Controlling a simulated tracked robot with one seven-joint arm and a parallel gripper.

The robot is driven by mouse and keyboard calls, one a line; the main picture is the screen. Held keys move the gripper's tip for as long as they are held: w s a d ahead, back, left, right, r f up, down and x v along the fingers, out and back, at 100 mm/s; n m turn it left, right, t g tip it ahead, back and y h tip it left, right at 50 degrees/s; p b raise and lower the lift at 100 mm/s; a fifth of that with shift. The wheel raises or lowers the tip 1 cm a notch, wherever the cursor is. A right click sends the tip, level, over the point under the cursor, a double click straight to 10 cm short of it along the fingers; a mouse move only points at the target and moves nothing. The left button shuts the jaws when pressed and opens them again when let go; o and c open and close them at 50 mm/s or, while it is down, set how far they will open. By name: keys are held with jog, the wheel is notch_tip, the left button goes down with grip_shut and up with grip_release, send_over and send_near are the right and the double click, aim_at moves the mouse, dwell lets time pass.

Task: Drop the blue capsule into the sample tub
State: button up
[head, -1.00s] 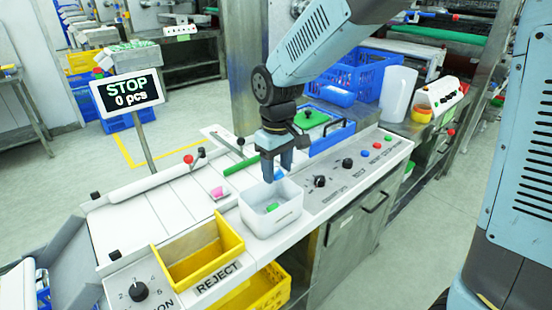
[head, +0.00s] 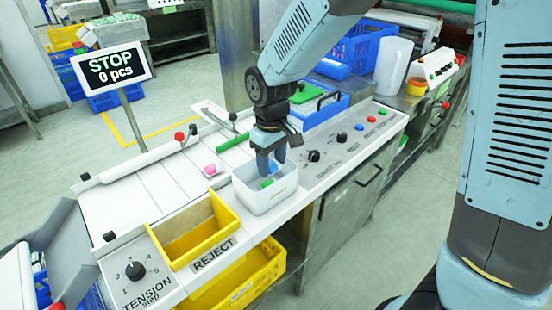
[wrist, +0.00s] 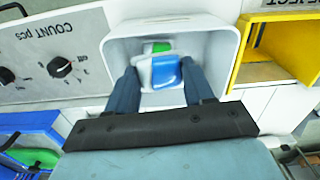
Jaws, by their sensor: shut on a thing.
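The white sample tub (head: 266,201) stands on the machine's front panel, and its rim (wrist: 112,50) shows in the wrist view. My gripper (head: 271,170) points down over the tub, with its fingertips at about rim level. In the wrist view my gripper (wrist: 166,84) is shut on the blue capsule (wrist: 166,72), which has a whitish part at its left. The blue capsule also shows between the fingers in the head view (head: 273,167). A green capsule (wrist: 158,47) lies inside the tub, beyond the held one.
A yellow reject bin (head: 205,240) stands left of the tub. A pink piece (head: 210,170) lies on the lane behind. Knobs and coloured buttons (head: 359,127) line the panel to the right. A blue crate (head: 322,112) sits behind the panel.

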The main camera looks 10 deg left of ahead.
aim_at(272, 164)
jog(key=o, duration=1.1)
notch_tip(272, 164, up, 14)
jog(key=shift+f, duration=0.15)
jog(key=s+d+r+m+t, duration=0.2)
jog(key=s+d+m, duration=0.1)
jog(key=d, duration=0.7)
jog(key=s+d+r+m+t, duration=0.1)
jog(key=s+d+m, duration=0.3)
jog(key=d, duration=0.7)
jog(key=s+d+r+m+t, duration=0.2)
jog(key=s+d+r+m, duration=0.1)
jog(key=d, duration=0.7)
jog(key=shift+s+d+r+m+t, duration=0.3)
jog(key=shift+s+r+m, duration=0.05)
jog(key=shift+r+m, duration=0.1)
